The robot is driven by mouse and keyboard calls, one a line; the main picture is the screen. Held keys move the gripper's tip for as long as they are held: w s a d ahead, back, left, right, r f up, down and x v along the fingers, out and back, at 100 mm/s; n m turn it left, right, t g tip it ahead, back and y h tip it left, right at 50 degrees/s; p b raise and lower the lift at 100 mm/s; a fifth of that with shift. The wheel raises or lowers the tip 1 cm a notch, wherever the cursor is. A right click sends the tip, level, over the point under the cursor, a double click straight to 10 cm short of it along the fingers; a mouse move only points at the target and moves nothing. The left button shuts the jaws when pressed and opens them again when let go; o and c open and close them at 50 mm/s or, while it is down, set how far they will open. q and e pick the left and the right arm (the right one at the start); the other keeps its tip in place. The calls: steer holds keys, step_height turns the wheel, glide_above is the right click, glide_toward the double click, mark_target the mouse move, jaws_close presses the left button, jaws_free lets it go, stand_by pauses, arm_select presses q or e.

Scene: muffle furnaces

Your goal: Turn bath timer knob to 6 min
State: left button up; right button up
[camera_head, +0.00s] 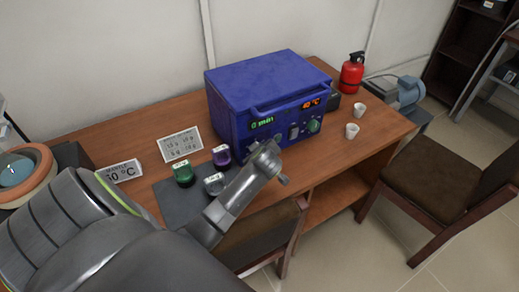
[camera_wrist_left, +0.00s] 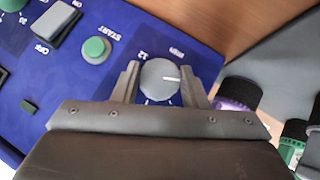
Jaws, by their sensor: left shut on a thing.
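The blue bath unit (camera_head: 262,85) stands on the wooden table, its front panel towards me. Its left green display (camera_head: 262,123) reads 0 min. In the left wrist view the timer knob (camera_wrist_left: 158,82) is a round grey dial with a white pointer mark towards the picture's right. The panel appears upside down there, with "12" and "min" printed beside the knob. My left gripper (camera_wrist_left: 160,75) is shut on the knob, one finger on each side. In the head view my left gripper (camera_head: 266,158) is at the panel's lower left and hides the knob. My right gripper is not in view.
A green START button (camera_wrist_left: 94,50) and a grey rocker switch (camera_wrist_left: 56,24) are near the knob. Purple (camera_head: 221,155), green (camera_head: 183,173) and grey (camera_head: 214,184) jars stand close to my left arm. Two white cups (camera_head: 352,130) are right of the unit. A chair (camera_head: 262,240) is below.

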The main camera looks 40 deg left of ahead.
arm_select(q)
steer(key=g+p, duration=0.1)
steer(key=m+g+p, duration=0.1)
steer(key=shift+w+r+y+p, duration=0.15)
steer(key=shift+r+y+p, duration=0.05)
steer(key=shift+y+p, duration=0.1)
steer(key=shift+f+m+g+y+p, duration=0.15)
steer(key=shift+m+g+y+p, duration=0.3)
steer(key=shift+m+g, duration=0.4)
steer(key=shift+g, duration=0.35)
steer(key=o, duration=1)
steer(key=shift+d, duration=0.15)
steer(key=shift+b+v, duration=0.9)
steer(key=shift+v, duration=7.7)
